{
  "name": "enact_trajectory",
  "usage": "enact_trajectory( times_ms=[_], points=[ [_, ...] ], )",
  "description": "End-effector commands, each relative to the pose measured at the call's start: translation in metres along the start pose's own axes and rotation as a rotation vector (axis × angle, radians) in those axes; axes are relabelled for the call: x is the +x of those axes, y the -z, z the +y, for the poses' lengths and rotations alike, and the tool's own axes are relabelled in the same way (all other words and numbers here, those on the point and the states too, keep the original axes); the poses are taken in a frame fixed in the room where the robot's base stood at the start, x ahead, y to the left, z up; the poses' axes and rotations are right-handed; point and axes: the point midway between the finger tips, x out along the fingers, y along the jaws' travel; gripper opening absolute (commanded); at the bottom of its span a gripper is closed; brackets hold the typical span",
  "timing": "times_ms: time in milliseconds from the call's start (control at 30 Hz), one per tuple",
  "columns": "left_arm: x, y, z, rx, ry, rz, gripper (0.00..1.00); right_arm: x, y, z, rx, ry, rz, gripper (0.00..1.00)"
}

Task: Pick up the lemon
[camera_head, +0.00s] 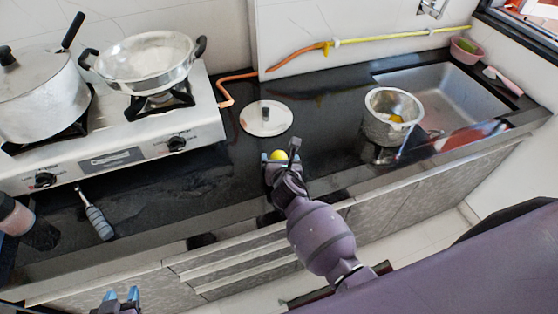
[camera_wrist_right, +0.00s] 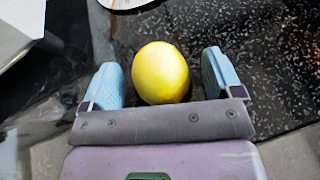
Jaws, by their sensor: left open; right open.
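The yellow lemon (camera_head: 279,156) rests on the black counter (camera_head: 330,110) in front of the round lid. In the right wrist view the lemon (camera_wrist_right: 161,73) lies between the two blue fingertips, with a gap on each side. My right gripper (camera_head: 279,158) is open around it; it also shows in the right wrist view (camera_wrist_right: 164,80). In the head view the gripper partly hides the lemon. My left gripper (camera_head: 122,294) is open and empty at the bottom left, in front of the cabinets and away from the lemon.
A glass-and-metal lid (camera_head: 266,118) lies just behind the lemon. A stove (camera_head: 112,140) with a pot (camera_head: 40,90) and a wok (camera_head: 150,60) stands at left. A metal pot (camera_head: 388,128) stands by the sink (camera_head: 455,90). A grey-handled tool (camera_head: 100,222) lies front left.

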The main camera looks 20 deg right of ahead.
Motion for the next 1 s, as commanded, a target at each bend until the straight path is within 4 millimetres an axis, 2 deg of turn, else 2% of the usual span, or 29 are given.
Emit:
enact_trajectory(
  times_ms=[67,400,633,767,867,1000],
  points=[
    [0.0,0.0,0.0,0.0,0.0,0.0,0.43,0.0,0.0,0.0,0.0,0.0,0.0,0.82],
    [0.0,-0.001,0.0,0.0,0.0,-0.002,0.43,-0.001,0.0,0.0,0.0,0.0,0.0,0.31],
    [0.0,-0.001,0.0,0.0,0.0,-0.002,0.43,-0.001,-0.001,0.0,0.0,0.0,-0.001,0.31],
    [-0.003,0.002,0.0,0.0,0.0,-0.002,0.43,-0.004,-0.009,0.001,-0.001,0.0,-0.003,0.31],
    [-0.006,0.008,-0.001,0.0,0.001,-0.002,0.43,-0.009,-0.023,0.003,-0.002,0.0,-0.004,0.31],
    [-0.012,0.018,-0.002,0.0,0.001,0.0,0.43,-0.021,-0.051,0.007,-0.002,-0.001,-0.006,0.31]
  ],
)
